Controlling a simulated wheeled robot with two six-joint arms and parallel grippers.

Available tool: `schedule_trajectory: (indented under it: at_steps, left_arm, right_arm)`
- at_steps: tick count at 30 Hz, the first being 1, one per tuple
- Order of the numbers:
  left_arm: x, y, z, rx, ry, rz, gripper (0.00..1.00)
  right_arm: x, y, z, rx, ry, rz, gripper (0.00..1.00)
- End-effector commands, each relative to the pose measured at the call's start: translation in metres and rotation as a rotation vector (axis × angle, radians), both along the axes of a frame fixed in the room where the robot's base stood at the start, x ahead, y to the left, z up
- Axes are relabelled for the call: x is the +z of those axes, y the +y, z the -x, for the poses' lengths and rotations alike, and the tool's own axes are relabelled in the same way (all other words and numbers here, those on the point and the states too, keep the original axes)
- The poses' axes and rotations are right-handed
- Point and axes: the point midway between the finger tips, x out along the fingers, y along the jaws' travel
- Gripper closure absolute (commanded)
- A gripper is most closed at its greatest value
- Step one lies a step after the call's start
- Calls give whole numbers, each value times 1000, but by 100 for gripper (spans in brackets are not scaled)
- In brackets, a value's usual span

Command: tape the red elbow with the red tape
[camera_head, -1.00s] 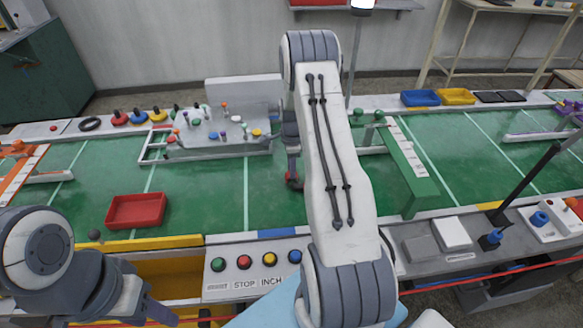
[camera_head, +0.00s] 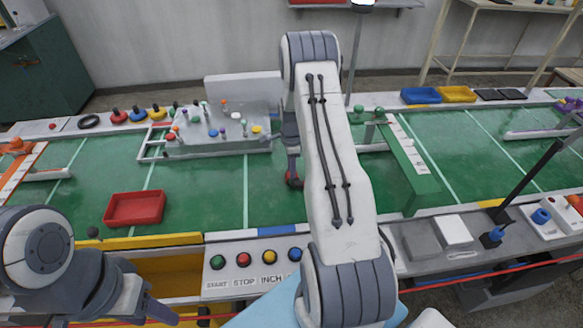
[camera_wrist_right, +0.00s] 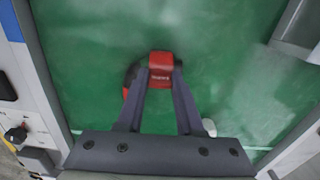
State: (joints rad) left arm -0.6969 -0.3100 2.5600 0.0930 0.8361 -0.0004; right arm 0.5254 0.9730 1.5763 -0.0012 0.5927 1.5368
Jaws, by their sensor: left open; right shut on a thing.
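My right gripper (camera_wrist_right: 160,82) is shut on a red object with a dark ring and a small label, seemingly the red tape (camera_wrist_right: 160,66), above the green belt. My left gripper (camera_head: 160,312) is open and empty at the lower left, over the front edge. Several coloured fittings stand on a grey fixture board (camera_head: 215,148) at the back; a red-orange one (camera_head: 223,102) is among them. I cannot tell which is the red elbow.
A red tray (camera_head: 135,208) lies on the green belt (camera_head: 220,190) at left. Red, blue and yellow black-topped items (camera_head: 138,116) line the back rail. A green bar (camera_head: 408,165) crosses at right. A button panel (camera_head: 255,262) is in front.

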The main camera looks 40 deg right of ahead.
Motion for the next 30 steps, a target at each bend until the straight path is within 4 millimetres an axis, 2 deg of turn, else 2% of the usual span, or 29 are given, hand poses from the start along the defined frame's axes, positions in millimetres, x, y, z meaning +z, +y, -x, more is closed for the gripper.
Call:
schedule_trajectory:
  at_steps: [11, 12, 14, 25, 30]
  left_arm:
    - [-2, 0, 0, 0, 0, 0, 50]
    - [-2, 0, 0, 0, 0, 0, 50]
    - [-2, 0, 0, 0, 0, 0, 50]
    - [-2, 0, 0, 0, 0, 0, 50]
    - [-6, 0, 0, 0, 0, 0, 50]
  right_arm:
    - [-3, 0, 0, 0, 0, 0, 100]
    - [-3, 0, 0, 0, 0, 0, 53]
    - [-3, 0, 0, 0, 0, 0, 30]
    - [1, 0, 0, 0, -1, 0, 30]
    - [23, 0, -1, 0, -4, 2, 30]
